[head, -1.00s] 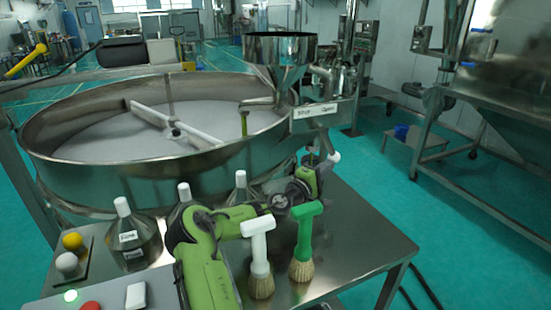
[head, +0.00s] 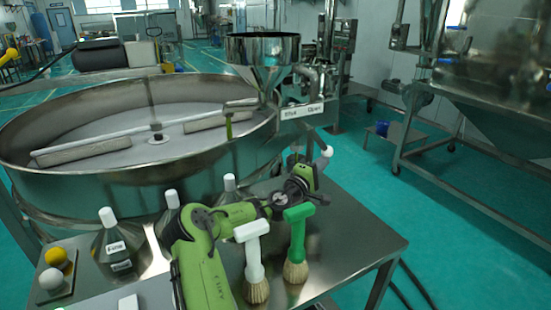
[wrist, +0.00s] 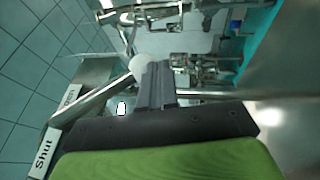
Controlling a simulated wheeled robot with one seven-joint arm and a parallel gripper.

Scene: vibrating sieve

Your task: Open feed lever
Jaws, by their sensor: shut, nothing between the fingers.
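The feed lever shows in the head view as a white ball knob (head: 327,152) on a thin rod below the "Shut / Open" label plate (head: 301,111). In the wrist view the lever's rod (wrist: 88,100) runs from the label plate (wrist: 45,150) at lower left up to the white knob (wrist: 138,64). My gripper (wrist: 157,68) is shut and empty, with its fingertips right beside the knob. I cannot tell whether they touch it. In the head view my gripper (head: 319,165) is small and close under the knob.
A steel hopper (head: 263,62) stands above the large round sieve (head: 130,175). A white-handled brush (head: 254,262) and a green-handled brush (head: 297,240) stand on the steel table (head: 350,250) near my arm. Labelled flasks (head: 113,245) stand at left. Open floor lies to the right.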

